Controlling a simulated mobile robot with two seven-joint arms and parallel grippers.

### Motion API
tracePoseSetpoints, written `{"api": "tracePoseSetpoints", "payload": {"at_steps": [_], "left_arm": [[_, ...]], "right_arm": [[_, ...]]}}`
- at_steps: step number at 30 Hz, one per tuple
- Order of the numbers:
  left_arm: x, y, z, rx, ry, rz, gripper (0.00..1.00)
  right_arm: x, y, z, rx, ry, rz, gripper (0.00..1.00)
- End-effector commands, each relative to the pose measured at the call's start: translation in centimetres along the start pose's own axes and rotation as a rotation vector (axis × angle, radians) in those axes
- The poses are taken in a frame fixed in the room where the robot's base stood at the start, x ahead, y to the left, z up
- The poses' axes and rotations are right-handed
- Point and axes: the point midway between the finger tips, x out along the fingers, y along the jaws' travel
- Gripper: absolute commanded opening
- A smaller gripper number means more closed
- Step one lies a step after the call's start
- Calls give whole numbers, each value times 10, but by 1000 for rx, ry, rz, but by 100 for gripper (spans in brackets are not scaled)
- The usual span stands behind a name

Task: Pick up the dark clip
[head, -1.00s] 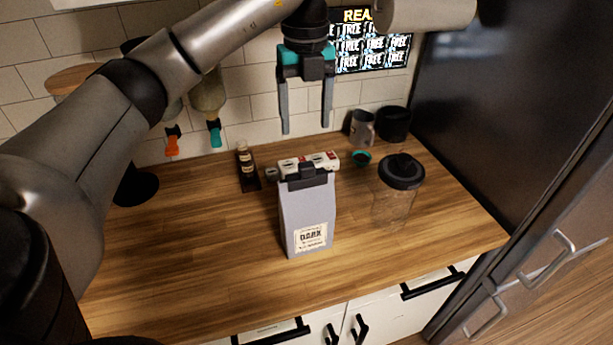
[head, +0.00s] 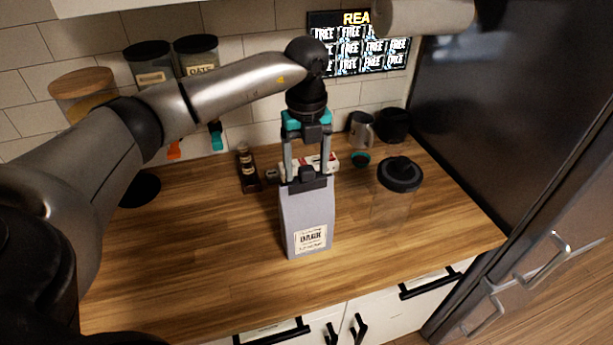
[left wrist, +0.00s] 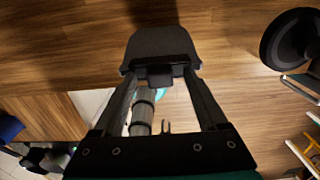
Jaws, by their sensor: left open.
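The dark clip (head: 307,181) sits across the top edge of an upright grey-lilac bag (head: 309,220) with a white label, on the wooden counter. My left gripper (head: 307,175) points down over the bag with its fingers apart, one at each side of the clip. In the left wrist view the clip (left wrist: 160,71) shows as a black bar between the open fingertips (left wrist: 160,80), with the dark bag top (left wrist: 160,43) beyond it. I cannot tell whether the fingers touch the clip. My right gripper is not in view.
A lidded clear jar (head: 397,200) stands to the right of the bag. A small dark bottle (head: 247,168) stands behind left, and a red-and-white box (head: 330,162) is behind the gripper. A grey pitcher (head: 361,130) is farther back. The front-left counter is clear.

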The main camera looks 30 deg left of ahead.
Motion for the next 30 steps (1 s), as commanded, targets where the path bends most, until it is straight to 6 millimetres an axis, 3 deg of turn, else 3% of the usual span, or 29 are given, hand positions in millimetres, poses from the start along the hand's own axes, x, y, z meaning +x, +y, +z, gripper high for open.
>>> {"api": "tracePoseSetpoints", "payload": {"at_steps": [2,21,30], "left_arm": [[0,0,0,0,0,0,70],[-1,0,0,0,0,0,0],[-1,0,0,0,0,0,0]], "right_arm": [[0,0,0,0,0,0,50],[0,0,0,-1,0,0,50],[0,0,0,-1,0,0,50]]}}
